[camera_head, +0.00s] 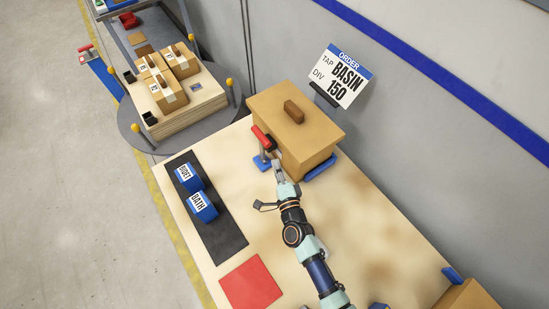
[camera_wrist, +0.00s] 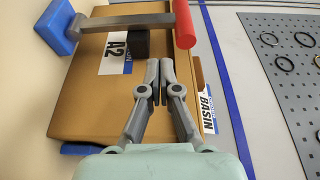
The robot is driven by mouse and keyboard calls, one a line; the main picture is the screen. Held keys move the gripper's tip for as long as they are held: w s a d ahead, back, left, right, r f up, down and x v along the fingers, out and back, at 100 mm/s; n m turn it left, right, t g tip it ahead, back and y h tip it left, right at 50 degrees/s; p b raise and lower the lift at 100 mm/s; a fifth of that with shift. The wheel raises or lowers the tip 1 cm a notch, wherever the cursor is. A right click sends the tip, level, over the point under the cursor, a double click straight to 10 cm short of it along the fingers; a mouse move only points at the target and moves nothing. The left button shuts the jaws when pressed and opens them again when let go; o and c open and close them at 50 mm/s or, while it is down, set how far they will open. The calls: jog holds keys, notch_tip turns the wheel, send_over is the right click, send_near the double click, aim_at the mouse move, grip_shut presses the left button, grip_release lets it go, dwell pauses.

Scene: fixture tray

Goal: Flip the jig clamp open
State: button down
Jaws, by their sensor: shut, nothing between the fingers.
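The jig clamp has a red handle (camera_head: 261,137) and a blue base (camera_head: 261,163) at the left side of a brown box (camera_head: 310,150). In the wrist view its grey bar (camera_wrist: 125,22) runs from the blue base (camera_wrist: 57,27) to the red handle (camera_wrist: 184,24). A black pad (camera_wrist: 125,45) on the bar lies against or just over the box face; contact is unclear. My gripper (camera_head: 276,157) is by the clamp. In the wrist view my gripper (camera_wrist: 158,63) is shut and empty, its tips just below the bar and apart from the handle.
A black mat (camera_head: 225,236) with blue BIDET and BATH blocks and a red square (camera_head: 251,284) lie on the table. A round stand (camera_head: 125,127) with cartons is behind left. An order sign (camera_head: 342,77) stands behind the box. Bare table lies right of my arm.

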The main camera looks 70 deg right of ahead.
aim_at(270, 145)
jog(key=b+x, duration=0.1)
jog(key=x, duration=0.7)
jog(key=shift+w+d, duration=0.2)
jog(key=shift+a+b, duration=0.1)
jog(key=shift+b, duration=0.2)
